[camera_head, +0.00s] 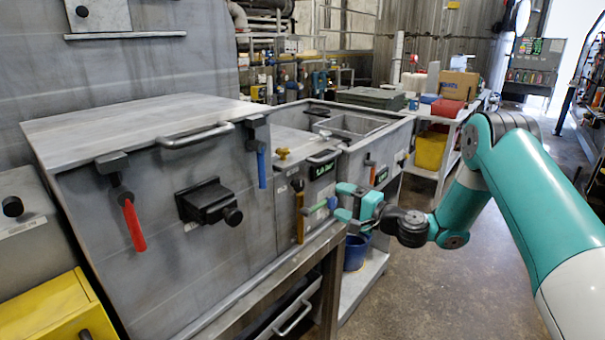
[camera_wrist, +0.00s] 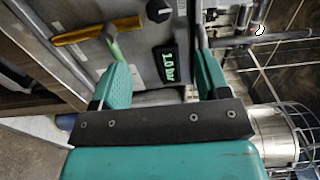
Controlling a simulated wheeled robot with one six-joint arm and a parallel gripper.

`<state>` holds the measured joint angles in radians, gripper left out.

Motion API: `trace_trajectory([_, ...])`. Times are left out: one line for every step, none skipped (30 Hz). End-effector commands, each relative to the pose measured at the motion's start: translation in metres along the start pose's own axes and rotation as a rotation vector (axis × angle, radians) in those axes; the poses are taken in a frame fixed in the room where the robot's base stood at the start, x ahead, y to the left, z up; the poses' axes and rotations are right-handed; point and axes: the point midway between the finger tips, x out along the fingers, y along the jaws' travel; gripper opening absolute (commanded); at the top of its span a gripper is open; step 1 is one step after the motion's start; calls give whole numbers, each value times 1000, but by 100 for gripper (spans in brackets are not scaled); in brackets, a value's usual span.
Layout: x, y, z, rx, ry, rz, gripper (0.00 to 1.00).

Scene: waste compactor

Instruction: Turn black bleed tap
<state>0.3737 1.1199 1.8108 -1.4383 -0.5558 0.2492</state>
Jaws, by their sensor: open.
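A small black round knob (camera_head: 297,184) sits left of a green-lit display on the grey machine front. In the wrist view the black knob (camera_wrist: 159,10) is at the top edge, beyond the fingertips. I cannot tell for sure that it is the bleed tap. My gripper (camera_head: 338,203) is open, in front of this panel and right of the knob. In the wrist view my gripper (camera_wrist: 160,52) shows its two teal fingers apart, with nothing held between them. A green handle (camera_wrist: 113,45) ends close to the left finger; contact is unclear.
A yellow lever (camera_wrist: 98,30) lies beside the knob, and the display (camera_wrist: 165,65) reads 1.0 bar. A red handle (camera_head: 134,225), a blue handle (camera_head: 262,168) and a black latch block (camera_head: 208,203) are on the left machine. A blue bucket (camera_head: 356,250) stands below. The floor at right is clear.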

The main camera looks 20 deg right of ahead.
Motion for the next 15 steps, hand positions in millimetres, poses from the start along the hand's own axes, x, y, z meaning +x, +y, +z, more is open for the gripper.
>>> trace_trajectory([3,-8,1,2,-2,1,69])
trace_trajectory([5,-8,1,1,-2,1,69])
trace_trajectory([7,-7,1,1,-2,1,69])
trace_trajectory([8,-8,1,1,-1,1,69])
trace_trajectory([9,-7,1,2,-1,1,69])
trace_trajectory([11,-7,1,1,-2,1,69])
trace_trajectory([12,-7,2,2,-2,2,69])
trace_trajectory([14,-7,2,1,-2,1,69])
trace_trajectory([16,-6,3,2,-3,2,69])
trace_trajectory([17,-6,4,2,-3,2,69])
trace_trajectory([18,-6,4,2,-3,2,69])
trace_trajectory([31,-3,5,-5,-6,0,69])
trace_trajectory([39,-3,5,-6,-7,-1,69])
trace_trajectory([46,-3,5,-6,-6,-2,69])
trace_trajectory([55,-2,5,-6,-6,-1,69])
